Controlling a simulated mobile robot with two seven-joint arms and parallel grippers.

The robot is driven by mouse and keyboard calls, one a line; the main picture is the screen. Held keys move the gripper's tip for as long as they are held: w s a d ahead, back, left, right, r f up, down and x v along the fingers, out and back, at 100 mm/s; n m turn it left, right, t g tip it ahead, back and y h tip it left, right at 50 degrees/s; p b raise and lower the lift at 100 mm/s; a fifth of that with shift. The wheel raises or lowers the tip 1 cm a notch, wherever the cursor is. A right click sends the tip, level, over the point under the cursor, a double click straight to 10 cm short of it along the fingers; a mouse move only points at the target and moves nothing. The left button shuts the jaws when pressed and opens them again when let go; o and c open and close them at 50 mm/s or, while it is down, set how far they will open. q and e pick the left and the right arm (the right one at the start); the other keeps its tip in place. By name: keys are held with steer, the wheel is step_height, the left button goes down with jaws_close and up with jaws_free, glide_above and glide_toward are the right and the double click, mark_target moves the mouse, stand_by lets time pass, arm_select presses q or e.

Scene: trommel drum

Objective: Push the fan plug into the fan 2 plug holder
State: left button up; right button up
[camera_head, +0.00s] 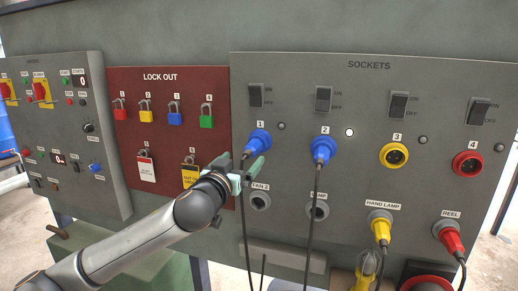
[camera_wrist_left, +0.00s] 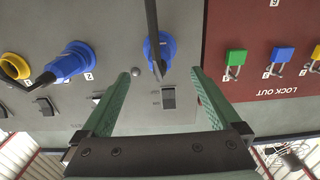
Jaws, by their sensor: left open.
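A blue plug (camera_head: 257,141) sits in socket 1 with its dark cable hanging down. It also shows in the wrist view (camera_wrist_left: 165,45). The fan 2 plug holder (camera_head: 260,201), a grey ring under the "FAN 2" label, is empty below it. My left gripper (camera_head: 248,166) is open just below and in front of the plug in socket 1. In the wrist view, its two green fingers (camera_wrist_left: 165,76) stand apart, with the plug and cable lying between their lines. I cannot tell whether they touch it. My right gripper is not in view.
A second blue plug (camera_head: 323,149) sits in socket 2, above the empty lamp holder (camera_head: 318,210). A yellow plug (camera_head: 380,228) and a red plug (camera_head: 450,238) hang at right. The red lock-out board (camera_head: 165,140) with padlocks is left of the gripper. Cables hang down the panel.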

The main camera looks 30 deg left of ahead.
mark_target(253, 148)
arm_select(q)
steer(key=shift+w+a+r, duration=0.1)
steer(key=shift+w+a, duration=0.1)
steer(key=shift+w, duration=0.45)
steer(key=shift+p+x, duration=1.05)
steer(key=shift+x, duration=2.8)
steer(key=shift+d, duration=0.1)
steer(key=shift+c, duration=0.4)
jaws_close()
steer(key=shift+v, duration=3)
